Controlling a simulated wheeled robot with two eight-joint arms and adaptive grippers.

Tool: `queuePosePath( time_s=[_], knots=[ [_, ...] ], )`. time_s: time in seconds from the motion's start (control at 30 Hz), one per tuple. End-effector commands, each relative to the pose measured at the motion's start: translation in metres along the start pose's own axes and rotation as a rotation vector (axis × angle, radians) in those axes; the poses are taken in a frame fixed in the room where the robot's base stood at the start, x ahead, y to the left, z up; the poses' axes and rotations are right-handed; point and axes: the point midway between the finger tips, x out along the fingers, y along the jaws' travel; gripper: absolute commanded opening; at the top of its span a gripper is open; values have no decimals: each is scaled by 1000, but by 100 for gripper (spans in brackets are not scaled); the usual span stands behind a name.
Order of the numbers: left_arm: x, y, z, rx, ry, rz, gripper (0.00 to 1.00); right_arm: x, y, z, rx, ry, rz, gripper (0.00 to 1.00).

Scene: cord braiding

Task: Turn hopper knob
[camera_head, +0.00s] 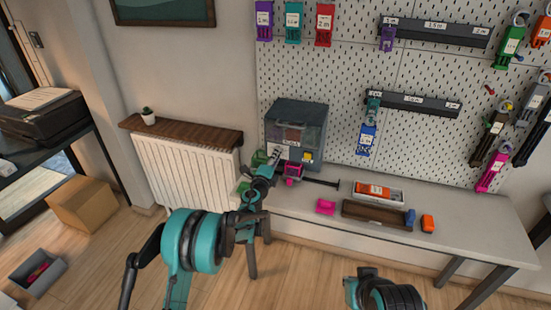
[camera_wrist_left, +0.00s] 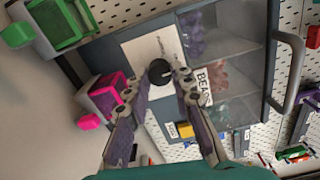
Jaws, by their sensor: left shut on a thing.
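The hopper (camera_head: 300,112) is a dark grey box with a clear front, standing on the bench against the pegboard. In the left wrist view the hopper (camera_wrist_left: 262,70) shows clear compartments and a label beginning "BEA". Its round black knob (camera_wrist_left: 159,72) sits on a pale panel. My left gripper (camera_head: 275,157) reaches the hopper's lower left front. In the left wrist view its fingertips (camera_wrist_left: 164,80) are closed on the knob, one on each side. The knob is hidden behind the gripper in the head view. My right gripper is not visible; only part of my right arm shows at the bottom.
A radiator (camera_head: 185,170) is at left.

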Motion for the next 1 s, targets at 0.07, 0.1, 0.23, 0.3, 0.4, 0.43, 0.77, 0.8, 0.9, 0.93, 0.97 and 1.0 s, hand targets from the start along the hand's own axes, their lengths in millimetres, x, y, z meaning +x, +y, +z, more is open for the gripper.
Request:
queuePosePath(
  time_s=[0.07, 0.1, 0.23, 0.3, 0.4, 0.43, 0.77, 0.8, 0.9, 0.93, 0.97, 1.0],
  knots=[
    [0, 1, -1, 26, 1, 0, 0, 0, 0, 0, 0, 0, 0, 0],
    [0, 1, -1, 38, 1, 0, 0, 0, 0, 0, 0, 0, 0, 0],
    [0, 1, -1, 63, 1, 0, 0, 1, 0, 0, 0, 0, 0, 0],
    [0, 1, -1, 71, 1, 0, 0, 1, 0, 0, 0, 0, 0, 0],
    [0, 1, -1, 75, 2, 0, 0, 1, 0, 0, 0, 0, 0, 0],
    [0, 1, -1, 76, 2, 0, 0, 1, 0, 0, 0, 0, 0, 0],
    [0, 1, -1, 75, 2, 0, 36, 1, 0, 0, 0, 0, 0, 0],
    [0, 1, -1, 75, 2, 0, 44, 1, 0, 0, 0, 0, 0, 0],
    [0, 0, -1, 75, 1, 0, 44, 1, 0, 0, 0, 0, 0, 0],
    [0, 0, -1, 75, 1, 0, 44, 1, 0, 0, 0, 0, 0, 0],
    [0, 0, 0, 75, 1, 0, 44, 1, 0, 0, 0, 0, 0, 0],
    [0, 0, 0, 74, 1, 0, 44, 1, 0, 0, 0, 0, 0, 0]
  ],
)
